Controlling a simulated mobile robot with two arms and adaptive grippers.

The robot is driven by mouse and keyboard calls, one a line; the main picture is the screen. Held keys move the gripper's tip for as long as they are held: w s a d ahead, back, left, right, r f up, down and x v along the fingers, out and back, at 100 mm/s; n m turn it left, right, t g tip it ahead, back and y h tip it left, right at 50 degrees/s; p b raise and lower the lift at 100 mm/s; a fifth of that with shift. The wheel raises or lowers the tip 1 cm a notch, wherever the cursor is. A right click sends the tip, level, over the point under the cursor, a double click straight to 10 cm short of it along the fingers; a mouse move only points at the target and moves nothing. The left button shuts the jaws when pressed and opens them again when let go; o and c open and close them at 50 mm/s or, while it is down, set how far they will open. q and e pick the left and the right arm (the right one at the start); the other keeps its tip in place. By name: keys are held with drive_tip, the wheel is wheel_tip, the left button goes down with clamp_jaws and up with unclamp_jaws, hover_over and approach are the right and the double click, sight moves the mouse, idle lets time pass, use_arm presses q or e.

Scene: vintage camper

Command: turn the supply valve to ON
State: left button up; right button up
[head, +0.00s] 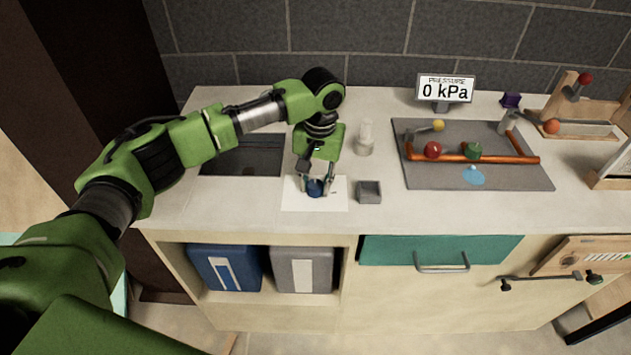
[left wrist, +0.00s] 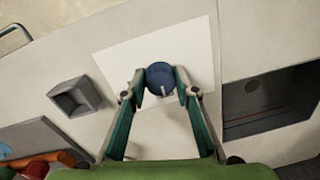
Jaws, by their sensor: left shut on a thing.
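A grey board (head: 500,178) on the counter carries an orange pipe (head: 500,159). A red knob (head: 432,149), a green part (head: 473,151) and a yellow-tipped lever (head: 437,126) are on it. I cannot tell for sure which is the supply valve; no ON mark is readable. A display (head: 445,89) behind reads "PRESSURE 0 kPa". My left gripper (head: 316,190) is well left of the board, pointing down, shut on a round dark blue object (left wrist: 160,76) with a small pale pin, over a white sheet (head: 333,203). My right gripper is not in view.
A small grey open box (head: 369,192) stands just right of the sheet, with a pale clear cylinder (head: 366,137) behind it. A dark sink (head: 240,160) lies left. A wooden stand with a red-tipped lever (head: 584,79) is at far right. Bare counter lies in front of the board.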

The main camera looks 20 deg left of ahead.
use_arm(q)
drive_tip(key=m+p, duration=0.1)
drive_tip(key=p, duration=0.1)
drive_tip(key=m+p, duration=0.4)
drive_tip(key=shift+r, duration=0.25)
drive_tip(key=m+p, duration=0.2)
drive_tip(key=shift+m, duration=0.4)
drive_tip(key=m+p, duration=0.2)
drive_tip(key=m, duration=0.2)
drive_tip(key=shift+a+f+t+p, duration=0.1)
drive_tip(key=shift+f+t+p, duration=0.05)
drive_tip(key=shift+t+p, duration=0.2)
drive_tip(key=m+p, duration=0.1)
drive_tip(key=m, duration=0.4)
drive_tip(key=shift+m+h, duration=0.3)
drive_tip(key=shift+m, duration=0.1)
drive_tip(key=o, duration=1.1)
drive_tip(key=shift+f, duration=0.1)
